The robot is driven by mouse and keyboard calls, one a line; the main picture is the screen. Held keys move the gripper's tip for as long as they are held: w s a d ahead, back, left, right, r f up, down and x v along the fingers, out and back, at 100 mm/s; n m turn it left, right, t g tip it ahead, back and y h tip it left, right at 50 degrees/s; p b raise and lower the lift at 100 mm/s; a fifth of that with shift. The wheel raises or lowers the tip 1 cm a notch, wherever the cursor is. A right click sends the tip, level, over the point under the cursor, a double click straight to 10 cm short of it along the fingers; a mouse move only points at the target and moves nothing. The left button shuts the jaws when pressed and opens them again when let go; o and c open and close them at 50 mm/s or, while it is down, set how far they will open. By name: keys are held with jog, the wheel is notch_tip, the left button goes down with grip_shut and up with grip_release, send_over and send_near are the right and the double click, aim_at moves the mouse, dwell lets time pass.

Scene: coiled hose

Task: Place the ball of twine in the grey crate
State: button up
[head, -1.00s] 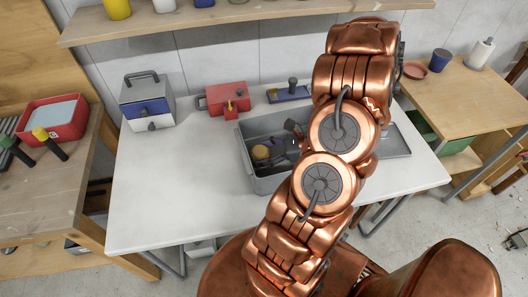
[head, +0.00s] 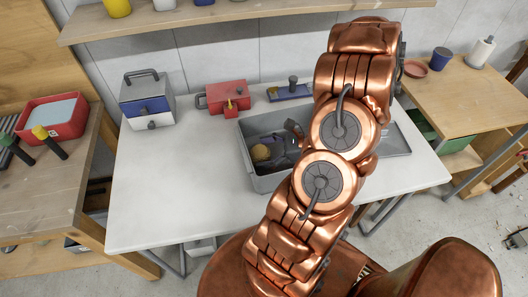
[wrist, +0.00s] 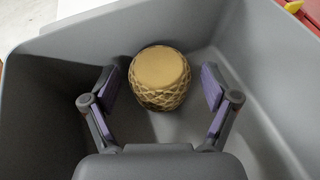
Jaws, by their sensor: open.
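The ball of twine (head: 261,153) lies inside the grey crate (head: 258,184), at its left part. In the wrist view the tan, cross-wound ball of twine (wrist: 159,78) rests on the crate floor near a wall of the grey crate (wrist: 45,75). My gripper (wrist: 160,98) is open above the crate, its two purple-padded fingers apart on either side of the ball, with gaps showing between pads and ball. In the head view my gripper (head: 285,150) is low in the crate beside the ball, partly hidden by my arm.
The table's left front is clear. A wooden shelf (head: 235,14) runs above the back.

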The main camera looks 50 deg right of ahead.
jog(key=shift+r, duration=0.25)
jog(key=b+v, duration=0.1)
jog(key=v, duration=0.6)
jog(key=shift+s+d+b, duration=0.2)
jog(key=shift+b, duration=0.1)
